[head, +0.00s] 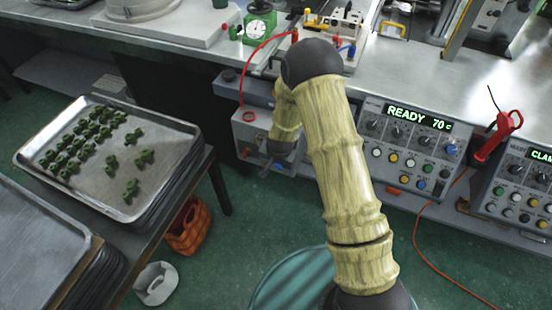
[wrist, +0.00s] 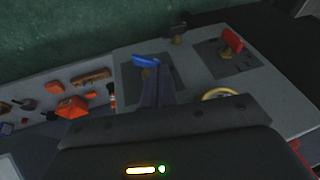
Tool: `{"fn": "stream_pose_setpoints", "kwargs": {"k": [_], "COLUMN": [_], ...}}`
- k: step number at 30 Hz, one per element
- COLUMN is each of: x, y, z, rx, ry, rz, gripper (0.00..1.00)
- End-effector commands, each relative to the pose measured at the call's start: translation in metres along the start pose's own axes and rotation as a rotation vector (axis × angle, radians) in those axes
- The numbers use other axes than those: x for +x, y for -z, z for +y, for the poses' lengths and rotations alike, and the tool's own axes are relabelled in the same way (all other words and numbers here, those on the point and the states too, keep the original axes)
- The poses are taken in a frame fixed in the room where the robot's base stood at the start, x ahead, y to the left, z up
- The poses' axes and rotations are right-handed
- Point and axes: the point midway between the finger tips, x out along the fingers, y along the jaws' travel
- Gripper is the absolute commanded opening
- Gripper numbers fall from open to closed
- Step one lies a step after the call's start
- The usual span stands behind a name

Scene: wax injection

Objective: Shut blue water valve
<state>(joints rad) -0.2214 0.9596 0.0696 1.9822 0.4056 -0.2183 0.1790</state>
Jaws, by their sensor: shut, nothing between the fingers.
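The blue water valve has a blue lever handle (wrist: 146,61) on a grey square plate in the wrist view. The handle lies roughly crosswise in the picture. My gripper (wrist: 155,76) is shut and empty, its dark fingers pointing at the blue handle, with the tips at or just in front of its edge. I cannot tell whether they touch. The fingers hide part of the fitting below the handle. In the head view my gripper (head: 272,166) is low by the front of the bench, and I cannot make out the blue valve there.
A red-handled valve (wrist: 232,40) stands right of the blue one. A yellow ring (wrist: 220,94) shows behind my gripper's edge. Orange and brown items (wrist: 72,107) lie at left. In the head view, a control box reading READY (head: 410,140) is right of my arm; a tray (head: 100,190) with green pieces is left.

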Motion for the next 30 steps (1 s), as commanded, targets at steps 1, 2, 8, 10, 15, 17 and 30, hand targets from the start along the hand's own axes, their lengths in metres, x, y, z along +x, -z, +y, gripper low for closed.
{"fn": "stream_pose_setpoints", "kwargs": {"k": [1,2,8,10,15,17,30], "x": [0.001,0.001,0.006,0.008,0.012,0.013,0.016], "y": [-0.001,-0.001,-0.002,-0.003,-0.004,-0.005,-0.007], "z": [-0.004,-0.005,-0.013,-0.015,-0.018,-0.019,-0.022], "rx": [-0.003,-0.003,-0.002,-0.003,-0.002,-0.001,-0.002], "ry": [0.001,0.001,0.001,0.001,0.000,0.000,0.001], "rz": [-0.001,-0.002,-0.002,-0.002,-0.001,-0.001,-0.002], "gripper": [0.00,0.00,0.00,0.00,0.00,0.00,0.00]}}
